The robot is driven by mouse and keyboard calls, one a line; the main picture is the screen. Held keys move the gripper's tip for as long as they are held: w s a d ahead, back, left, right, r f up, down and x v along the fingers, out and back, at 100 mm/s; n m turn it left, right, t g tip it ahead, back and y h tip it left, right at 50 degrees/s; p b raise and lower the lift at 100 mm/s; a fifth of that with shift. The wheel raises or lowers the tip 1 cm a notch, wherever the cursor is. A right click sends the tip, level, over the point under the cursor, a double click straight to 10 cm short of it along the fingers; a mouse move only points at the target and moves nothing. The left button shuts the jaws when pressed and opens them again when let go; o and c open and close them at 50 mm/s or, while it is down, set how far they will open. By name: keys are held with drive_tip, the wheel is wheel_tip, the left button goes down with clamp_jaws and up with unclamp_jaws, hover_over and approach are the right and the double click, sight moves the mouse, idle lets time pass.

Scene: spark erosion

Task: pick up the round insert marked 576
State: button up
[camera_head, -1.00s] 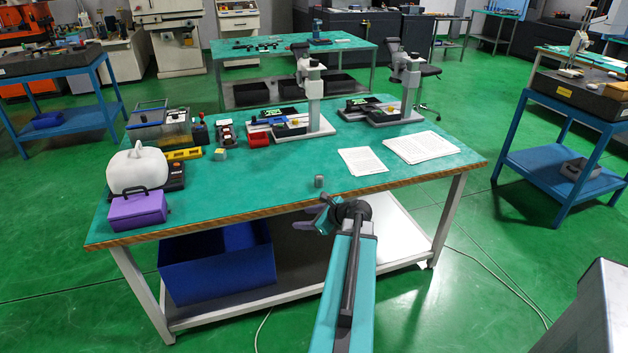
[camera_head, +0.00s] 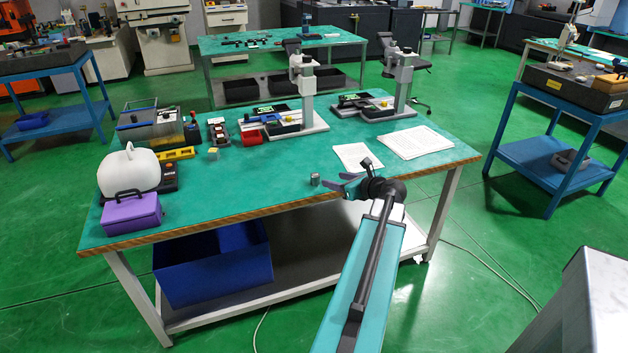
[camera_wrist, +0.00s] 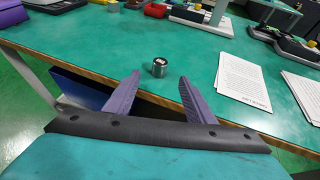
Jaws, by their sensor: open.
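A small grey metal cylinder, the round insert (camera_head: 315,179), stands upright near the front edge of the green-topped table (camera_head: 260,185). In the wrist view the insert (camera_wrist: 159,67) shows a light label on its dark top, too small to read. My gripper (camera_head: 334,182) is at the table's front edge, just right of the insert in the head view. In the wrist view its two purple fingers (camera_wrist: 158,88) are spread apart and empty. The insert lies beyond the fingertips, roughly in line with the gap between them, and not touched.
Paper sheets (camera_head: 357,157) lie right of the insert. A small metal cube with a yellowish top (camera_head: 213,153), a red bin (camera_head: 251,138), a purple case (camera_head: 131,212) and a white container (camera_head: 128,170) stand to the left. The tabletop around the insert is clear.

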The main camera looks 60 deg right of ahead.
sight(316, 175)
drive_tip(key=shift+p+x, duration=0.45)
drive_tip(key=shift+x, duration=3.8)
drive_tip(key=shift+p+x, duration=0.55)
drive_tip(key=shift+x, duration=1.7)
drive_tip(key=shift+w+d+f, duration=0.1)
drive_tip(key=shift+w+f, duration=0.1)
drive_tip(key=shift+w, duration=0.1)
clamp_jaws()
drive_tip(key=shift+s+r, duration=0.1)
drive_tip(key=shift+r, duration=0.05)
